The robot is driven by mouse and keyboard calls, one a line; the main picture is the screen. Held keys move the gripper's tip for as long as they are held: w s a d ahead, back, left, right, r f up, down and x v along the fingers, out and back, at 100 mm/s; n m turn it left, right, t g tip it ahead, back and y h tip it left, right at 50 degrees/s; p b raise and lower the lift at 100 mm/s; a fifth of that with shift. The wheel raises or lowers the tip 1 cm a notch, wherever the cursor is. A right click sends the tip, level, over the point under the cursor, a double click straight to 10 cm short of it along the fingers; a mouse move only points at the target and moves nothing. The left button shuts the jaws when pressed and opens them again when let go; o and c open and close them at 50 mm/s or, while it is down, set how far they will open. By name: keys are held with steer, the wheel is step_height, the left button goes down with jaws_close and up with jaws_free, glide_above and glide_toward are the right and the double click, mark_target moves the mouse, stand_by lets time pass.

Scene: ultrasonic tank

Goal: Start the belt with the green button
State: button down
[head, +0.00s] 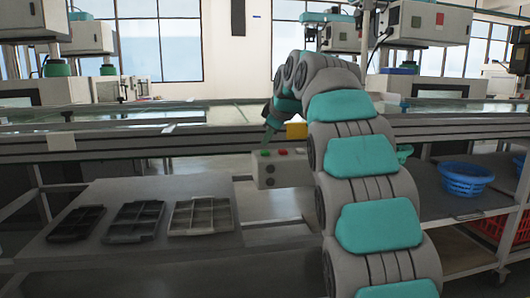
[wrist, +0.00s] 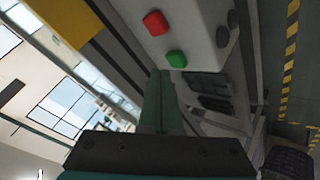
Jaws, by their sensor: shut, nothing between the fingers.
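The green button (head: 265,153) sits on the top of a light grey control box (head: 272,175) at the front of the belt. The red button (head: 283,151) is to its right. In the wrist view the green button (wrist: 176,59) lies just past my fingertips, with the red button (wrist: 155,23) above it. My gripper (head: 267,139) is shut and empty, pointing down just above the green button. In the wrist view its teal fingers (wrist: 160,76) end close beside the button. I cannot tell whether they touch it.
A yellow block (head: 296,131) is right of my gripper at the belt rail (head: 200,142). Several compartment trays, including a light grey one (head: 202,216), lie on a lower shelf at left. A blue basket (head: 466,179) stands on the right shelf.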

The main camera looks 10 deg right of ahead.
steer(key=shift+f, duration=0.15)
stand_by(0.4)
steer(key=shift+f+b, duration=0.25)
steer(key=shift+b, duration=0.25)
